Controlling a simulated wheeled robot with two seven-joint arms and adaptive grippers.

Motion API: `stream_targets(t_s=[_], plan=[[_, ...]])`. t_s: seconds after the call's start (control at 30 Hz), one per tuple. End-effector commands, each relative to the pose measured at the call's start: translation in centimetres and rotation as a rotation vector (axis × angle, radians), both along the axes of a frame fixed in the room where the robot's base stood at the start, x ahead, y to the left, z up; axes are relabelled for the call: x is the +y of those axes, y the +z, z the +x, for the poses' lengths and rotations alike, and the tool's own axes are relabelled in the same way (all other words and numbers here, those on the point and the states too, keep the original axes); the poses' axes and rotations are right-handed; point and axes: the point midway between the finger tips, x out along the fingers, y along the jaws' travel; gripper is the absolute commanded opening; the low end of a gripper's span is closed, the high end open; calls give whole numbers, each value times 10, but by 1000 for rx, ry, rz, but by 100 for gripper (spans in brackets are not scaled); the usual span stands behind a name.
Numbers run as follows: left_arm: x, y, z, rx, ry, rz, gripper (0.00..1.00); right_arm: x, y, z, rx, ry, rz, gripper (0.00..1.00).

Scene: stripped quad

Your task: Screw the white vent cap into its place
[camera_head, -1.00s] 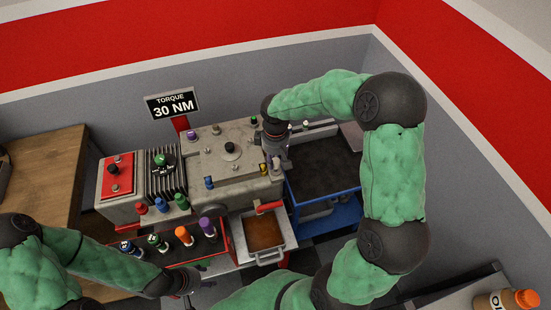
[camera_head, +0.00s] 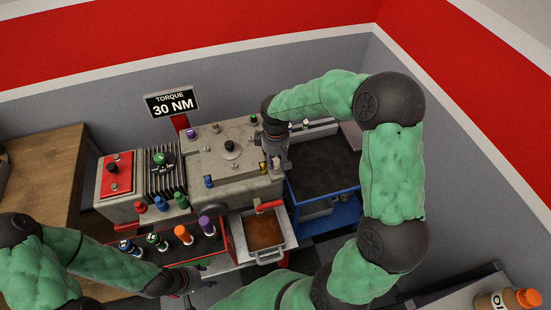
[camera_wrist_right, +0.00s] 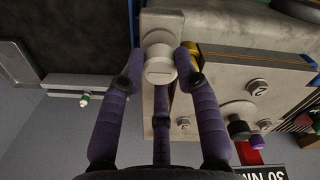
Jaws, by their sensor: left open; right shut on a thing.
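The white vent cap (camera_wrist_right: 160,68) is between the fingertips of my right gripper (camera_wrist_right: 163,62) in the right wrist view, which is shut on it. The cap is over a pale round part (camera_wrist_right: 162,38) at the edge of the grey metal block; I cannot tell whether its thread is engaged. In the head view my right gripper (camera_head: 274,158) points down at the right end of the grey machine (camera_head: 230,165), and the cap is hidden there. My left gripper (camera_head: 188,280) is open and low in front of the red-edged tray, apart from the cap.
Several coloured caps stand on the machine. Several bottles (camera_head: 183,236) stand on the front tray, left of a drain pan (camera_head: 264,230) with brown liquid. A dark-topped blue cart (camera_head: 325,170) is right of the machine. The torque sign (camera_head: 171,103) stands behind.

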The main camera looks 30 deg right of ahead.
Motion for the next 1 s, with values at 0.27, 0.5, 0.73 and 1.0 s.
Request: stream_targets(t_s=[0.27,0.5,0.73,1.0], plan=[[0,-5,0,0,0,0,55,0,-7,0,0,0,0,5],[0,-8,0,0,0,0,55,0,-12,0,0,0,0,5],[0,-10,0,0,0,0,55,0,-15,0,-1,0,0,44],[0,-10,0,0,0,0,55,0,-14,0,0,0,0,60]])
